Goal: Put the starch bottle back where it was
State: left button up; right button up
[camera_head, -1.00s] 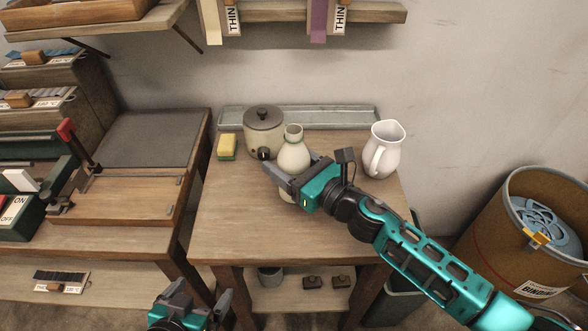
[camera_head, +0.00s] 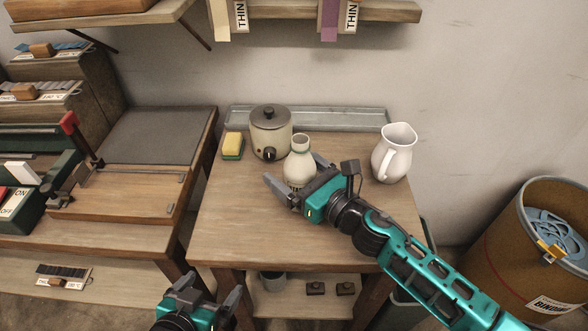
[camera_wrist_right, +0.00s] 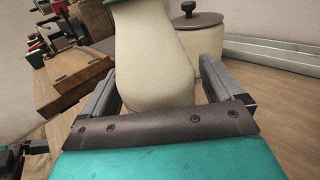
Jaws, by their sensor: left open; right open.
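The starch bottle (camera_head: 299,164), pale cream with a green rim, stands upright on the small wooden table (camera_head: 250,222), just right of and in front of the lidded pot. My right gripper (camera_head: 294,176) is open, with its fingers on either side of the bottle's lower part. In the right wrist view the bottle (camera_wrist_right: 155,60) stands between the open fingers (camera_wrist_right: 158,85), with a visible gap on the right side. Its base is partly hidden by my gripper. My left gripper (camera_head: 207,292) is open and empty, low in front of the table.
The lidded pot (camera_head: 270,136) and a yellow-green sponge (camera_head: 233,145) stand left of the bottle. A white pitcher (camera_head: 394,153) stands to the right. A grey tray (camera_head: 345,119) lies along the back. The table's front left is clear.

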jog(key=shift+r, duration=0.2)
jog(key=v, duration=1)
jog(key=shift+s+d+f+b, duration=0.1)
jog(key=shift+s+d+b, duration=0.1)
jog(key=shift+b, duration=0.1)
jog(key=shift+s+d, duration=0.5)
